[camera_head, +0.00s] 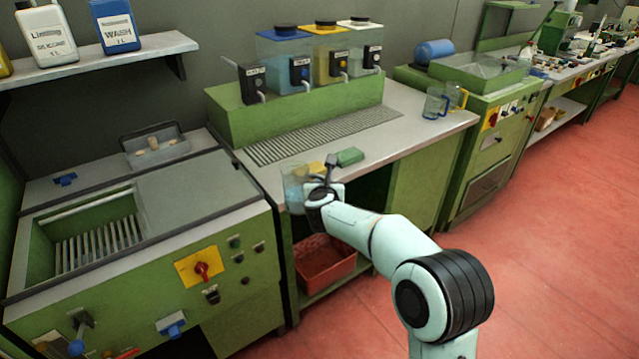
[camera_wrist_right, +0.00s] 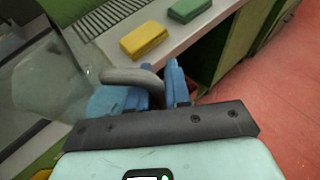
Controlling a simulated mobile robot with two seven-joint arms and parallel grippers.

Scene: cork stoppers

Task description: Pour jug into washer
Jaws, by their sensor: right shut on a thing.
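The jug (camera_head: 292,190) is clear and bluish. It is held close to the front left corner of the dispenser bench and looks roughly upright. My right gripper (camera_head: 316,190) is shut on its handle. In the right wrist view the blue fingers of the gripper (camera_wrist_right: 150,88) close around the grey handle (camera_wrist_right: 128,76), and the clear jug wall (camera_wrist_right: 45,95) fills the left side. How much liquid it holds is unclear. The washer (camera_head: 240,215) is the green machine at left; its tank is open, with a slatted rack (camera_head: 97,243) inside. My left gripper is not in view.
A yellow block (camera_wrist_right: 144,39) and a green block (camera_head: 349,156) lie on the bench edge near the jug. A red crate (camera_head: 325,262) sits on the shelf below. Dispensers (camera_head: 320,60) stand behind. Other jugs (camera_head: 436,103) stand at the bench's far right.

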